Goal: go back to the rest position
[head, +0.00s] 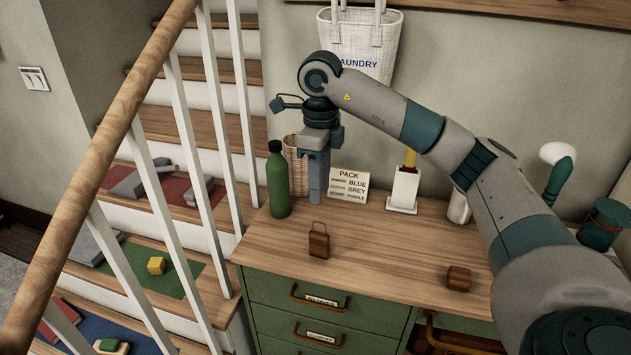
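My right arm comes in from the right and reaches across above the wooden bench top (380,245). My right gripper (318,190) points down over the back of the bench, to the right of a green bottle (277,182). Its grey fingers show as one block from this side, so the gap between them is hidden. I see nothing clearly held in it. A brown block with a metal loop (318,242) stands on the bench in front of the gripper, apart from it. My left gripper is not in view.
A small brown block (459,278) lies near the bench's front edge. A sign reading PACK (349,186) and a white holder (404,190) stand behind. A laundry bag (358,45) hangs on the wall. The stair railing (95,165) rises at left. The bench's middle is clear.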

